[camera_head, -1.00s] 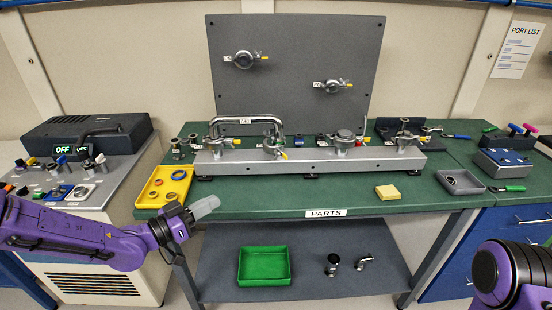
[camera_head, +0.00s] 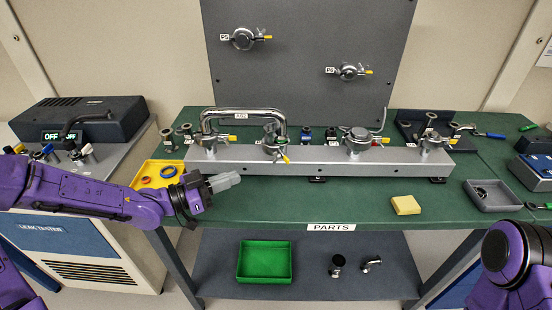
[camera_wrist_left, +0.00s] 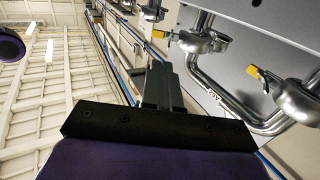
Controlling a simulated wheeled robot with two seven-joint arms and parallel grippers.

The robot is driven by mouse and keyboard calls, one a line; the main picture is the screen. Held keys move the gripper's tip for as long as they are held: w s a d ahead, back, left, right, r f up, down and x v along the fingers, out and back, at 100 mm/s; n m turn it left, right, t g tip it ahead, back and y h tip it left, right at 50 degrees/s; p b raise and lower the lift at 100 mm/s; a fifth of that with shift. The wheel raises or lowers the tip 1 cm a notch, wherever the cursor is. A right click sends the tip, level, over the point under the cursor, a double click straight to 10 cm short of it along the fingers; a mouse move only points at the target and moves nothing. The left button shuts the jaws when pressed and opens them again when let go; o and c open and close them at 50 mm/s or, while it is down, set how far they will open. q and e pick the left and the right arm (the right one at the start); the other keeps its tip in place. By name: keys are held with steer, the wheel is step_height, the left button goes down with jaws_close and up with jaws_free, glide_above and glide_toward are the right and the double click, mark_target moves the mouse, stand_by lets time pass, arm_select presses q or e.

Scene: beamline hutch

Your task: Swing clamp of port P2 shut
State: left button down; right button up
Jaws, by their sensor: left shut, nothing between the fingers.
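A grey metal rail (camera_head: 330,162) on the green bench carries a row of ports with clamps. The second clamp from the left (camera_head: 275,142) has a yellow-tipped lever pointing down and forward; no readable label shows which port is P2. The leftmost clamp (camera_head: 210,141) stands beside it, and a bent chrome tube (camera_head: 243,111) spans these two. In the left wrist view, two yellow-tabbed clamps (camera_wrist_left: 292,97) show by the tube. My left gripper (camera_head: 228,181) is shut and empty, in front of the rail's left end, apart from the clamps. My right gripper is out of view.
A yellow tray (camera_head: 147,184) with rings lies left of the rail. A yellow block (camera_head: 405,205) and a grey tray (camera_head: 490,203) lie to the right. A grey panel (camera_head: 300,75) with two clamped ports stands behind. The bench front middle is clear.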

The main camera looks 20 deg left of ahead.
arm_select(q)
steer(key=p, duration=0.1)
glide_toward(285, 160)
steer(key=x, duration=0.5)
steer(key=shift+w+d, duration=0.5)
steer(key=shift+d, duration=0.1)
steer(key=shift+w+d, duration=0.1)
steer(key=shift+w, duration=0.1)
